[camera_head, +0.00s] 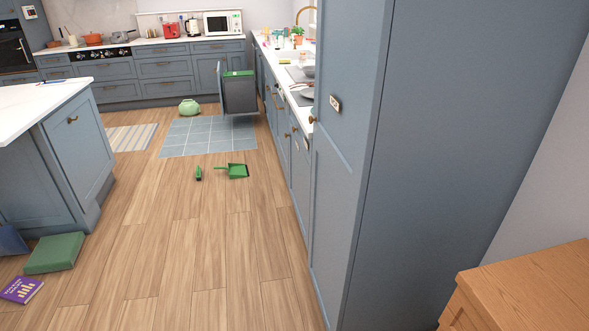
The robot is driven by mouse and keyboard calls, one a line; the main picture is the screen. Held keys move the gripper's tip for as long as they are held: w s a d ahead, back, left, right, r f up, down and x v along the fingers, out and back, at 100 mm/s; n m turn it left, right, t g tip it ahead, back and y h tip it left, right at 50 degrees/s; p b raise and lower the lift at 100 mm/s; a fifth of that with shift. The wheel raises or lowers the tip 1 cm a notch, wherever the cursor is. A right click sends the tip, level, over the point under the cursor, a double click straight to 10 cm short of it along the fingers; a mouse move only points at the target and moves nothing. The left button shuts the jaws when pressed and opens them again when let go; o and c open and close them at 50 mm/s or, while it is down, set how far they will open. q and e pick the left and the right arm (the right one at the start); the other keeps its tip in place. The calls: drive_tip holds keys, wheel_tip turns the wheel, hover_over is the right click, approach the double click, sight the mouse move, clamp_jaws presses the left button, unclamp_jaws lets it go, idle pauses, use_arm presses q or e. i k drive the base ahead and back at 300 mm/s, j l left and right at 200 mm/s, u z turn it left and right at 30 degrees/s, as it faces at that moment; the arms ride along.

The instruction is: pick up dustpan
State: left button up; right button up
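A green dustpan (238,171) lies on the wooden floor in the middle of the view, its thin handle pointing left. A small green brush (198,174) lies on the floor just left of the handle, apart from it. Both are in the open aisle, a short way in front of the blue tiled mat. Neither of my grippers shows in the head view, and nothing of my arms is seen near the dustpan.
A tall blue cabinet (440,150) stands close on the right, with a wooden dresser (530,290) beside it. A white-topped island (80,150) is left; a green box (55,253) and purple book (20,289) lie by it. Floor (190,250) before the dustpan is clear.

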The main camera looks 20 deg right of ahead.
sight(237, 171)
drive_tip(key=z, duration=0.15)
drive_tip(key=i+u, duration=0.15)
drive_tip(key=i, duration=3.3)
